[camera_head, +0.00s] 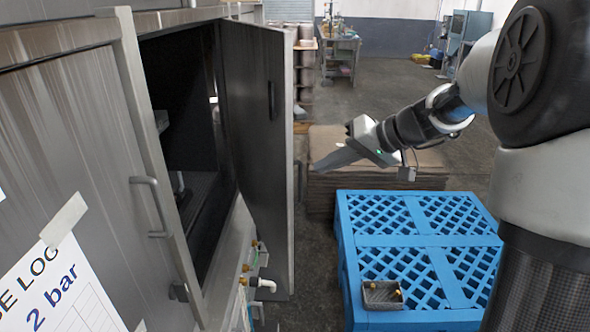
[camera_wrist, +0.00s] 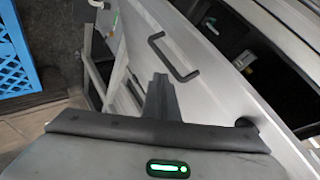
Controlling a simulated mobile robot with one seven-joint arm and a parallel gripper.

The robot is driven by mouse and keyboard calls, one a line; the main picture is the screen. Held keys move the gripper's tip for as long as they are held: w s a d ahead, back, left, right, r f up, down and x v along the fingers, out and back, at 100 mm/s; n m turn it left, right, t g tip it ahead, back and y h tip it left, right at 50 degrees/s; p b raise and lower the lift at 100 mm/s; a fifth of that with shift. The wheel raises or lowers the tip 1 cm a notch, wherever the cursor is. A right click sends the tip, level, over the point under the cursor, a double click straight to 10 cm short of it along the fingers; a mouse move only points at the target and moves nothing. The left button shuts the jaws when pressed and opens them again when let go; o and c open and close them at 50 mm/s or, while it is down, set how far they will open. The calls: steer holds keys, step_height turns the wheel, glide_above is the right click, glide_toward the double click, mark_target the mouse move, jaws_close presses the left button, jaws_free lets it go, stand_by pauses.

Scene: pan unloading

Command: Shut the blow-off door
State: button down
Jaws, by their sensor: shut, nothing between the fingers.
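The blow-off door (camera_head: 258,140) is a grey metal panel standing wide open on the cabinet in the head view. A dark interior (camera_head: 185,130) shows to its left. My gripper (camera_head: 318,168) is just to the right of the door, near its outer edge, with its fingers pointing left. The fingers are shut and empty. In the wrist view the gripper (camera_wrist: 159,80) points at the door face (camera_wrist: 200,85), which carries a dark bar handle (camera_wrist: 174,57). I cannot tell whether the fingertips touch the door. Part of the opening (camera_wrist: 255,65) shows beyond it.
A blue pallet (camera_head: 420,250) stands below my arm, with a small grey tray (camera_head: 382,296) on it. Stacked brown sheets (camera_head: 330,185) lie behind it. A second closed panel with a handle (camera_head: 150,208) is at left. Pipe fittings (camera_head: 262,285) stick out below the door.

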step_height(320, 180, down, 2)
steer(key=s+d+n+g+h+p, duration=0.2)
steer(key=d+n+g+p, duration=0.1)
steer(key=n+p, duration=0.1)
steer(key=a+f+p, duration=0.2)
steer(key=a+f, duration=0.6)
steer(key=a, duration=0.1)
steer(key=shift+f, duration=0.4)
